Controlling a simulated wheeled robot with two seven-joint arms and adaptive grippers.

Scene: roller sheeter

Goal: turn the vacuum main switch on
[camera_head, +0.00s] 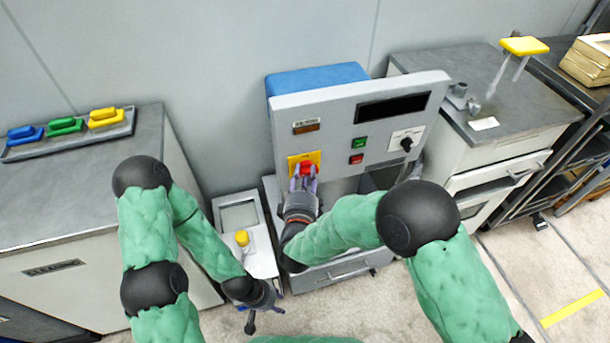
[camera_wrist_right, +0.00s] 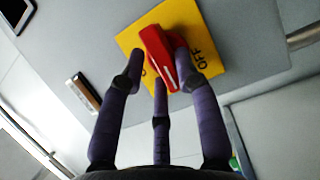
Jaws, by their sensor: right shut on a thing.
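The vacuum main switch is a red rotary handle (camera_head: 307,168) on a yellow plate (camera_head: 292,160), at the lower left of the grey control panel (camera_head: 345,120). In the right wrist view the red handle (camera_wrist_right: 158,50) sits aslant on the yellow plate (camera_wrist_right: 183,18). "OFF" shows on the plate's right; the label at the left is mostly hidden by a finger. My right gripper (camera_head: 305,182) is at the switch, its purple fingers shut on the red handle. My left gripper (camera_head: 263,319) hangs low, away from the panel, fingers spread and empty.
The panel also has a green button (camera_head: 360,142), a red button (camera_head: 357,159), a black knob (camera_head: 407,144) and a dark display (camera_head: 392,107). A small stand with a yellow knob (camera_head: 242,238) is left of the machine. Cabinets stand on both sides.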

